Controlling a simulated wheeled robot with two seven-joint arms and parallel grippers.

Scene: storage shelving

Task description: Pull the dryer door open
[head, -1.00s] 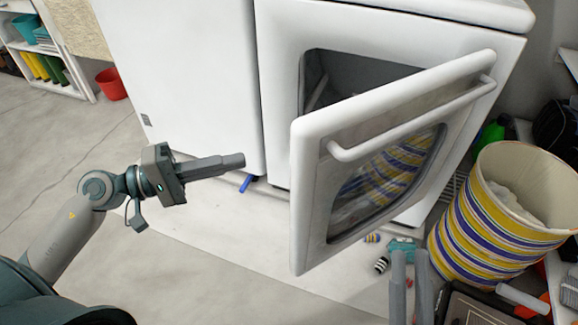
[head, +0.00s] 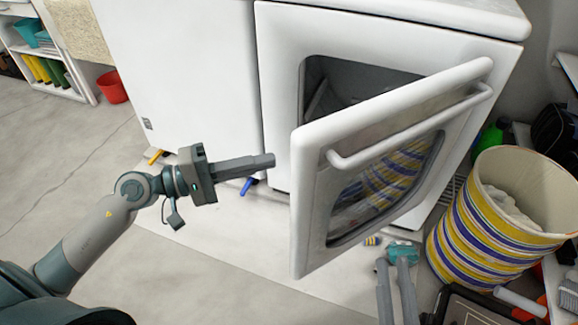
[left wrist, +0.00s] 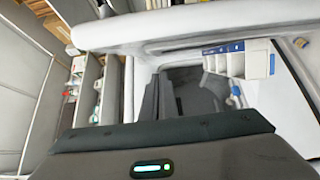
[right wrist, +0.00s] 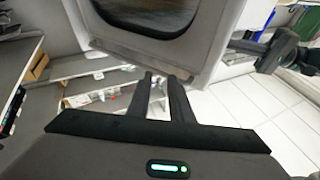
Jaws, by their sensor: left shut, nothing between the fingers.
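The white dryer (head: 275,60) stands at the back, its dark drum opening (head: 345,80) partly visible. Its door (head: 310,200) stands partly open, with the near left edge swung out and a window in its face. A white bar handle (head: 415,128) runs across the door's top. My left gripper (head: 272,160) is shut and empty, left of the door's free edge and apart from it. My right gripper (head: 392,252) is open and empty, below and right of the door. The door's lower corner (right wrist: 190,55) shows just beyond its fingers in the right wrist view.
A striped basket (head: 465,235) stands right of the door, close to my right gripper. A small teal item (head: 403,248) lies on the floor. A red bucket (head: 111,87) and a shelf (head: 60,70) are at far left.

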